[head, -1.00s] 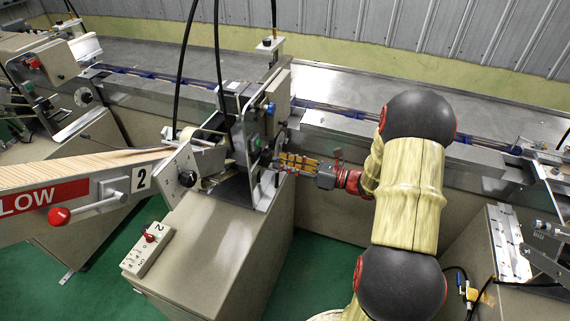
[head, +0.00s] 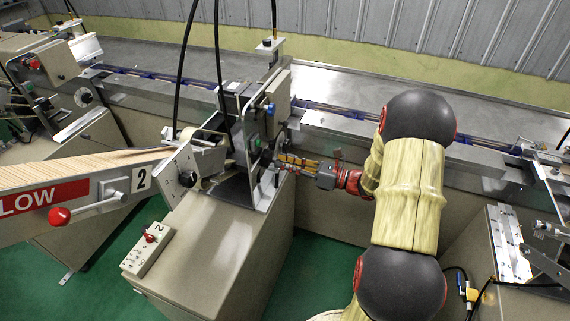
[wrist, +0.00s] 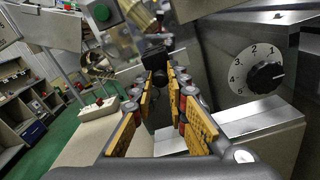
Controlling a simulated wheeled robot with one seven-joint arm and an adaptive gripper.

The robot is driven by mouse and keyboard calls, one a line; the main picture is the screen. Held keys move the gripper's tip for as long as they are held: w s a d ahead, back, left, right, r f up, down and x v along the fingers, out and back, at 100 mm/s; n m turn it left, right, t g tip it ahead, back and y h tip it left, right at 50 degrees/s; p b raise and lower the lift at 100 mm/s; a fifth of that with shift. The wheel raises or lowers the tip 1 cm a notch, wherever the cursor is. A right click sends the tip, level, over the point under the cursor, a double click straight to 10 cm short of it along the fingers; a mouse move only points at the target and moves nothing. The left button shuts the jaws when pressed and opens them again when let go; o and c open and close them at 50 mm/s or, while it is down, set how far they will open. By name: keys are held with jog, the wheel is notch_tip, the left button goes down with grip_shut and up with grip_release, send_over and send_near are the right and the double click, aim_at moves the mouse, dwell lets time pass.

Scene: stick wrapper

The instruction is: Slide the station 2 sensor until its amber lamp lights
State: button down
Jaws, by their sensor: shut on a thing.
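Station 2 (head: 222,230) is the beige cabinet with a metal head and the plate marked 2. My gripper (head: 281,161) reaches its right side from the right in the head view. In the wrist view the two yellow-padded fingers of my gripper (wrist: 163,78) close at their tips on a small black part, which I take for the sensor (wrist: 156,55). The fingers hide part of it. I cannot make out an amber lamp or whether one is lit.
A numbered dial (wrist: 263,72) is right of the fingers in the wrist view. A green button (wrist: 101,12) is at upper left. A white switch box (head: 147,250) lies on the cabinet top. The conveyor (head: 340,108) runs behind.

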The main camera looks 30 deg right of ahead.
jog(key=shift+s+a+p, duration=0.1)
jog(key=shift+p, duration=0.2)
jog(key=shift+s+a+p, duration=0.2)
jog(key=shift+a+p, duration=0.1)
jog(key=shift+p, duration=0.35)
jog(key=c, duration=1.7)
grip_release()
jog(key=shift+c, duration=0.2)
jog(key=v, duration=1.2)
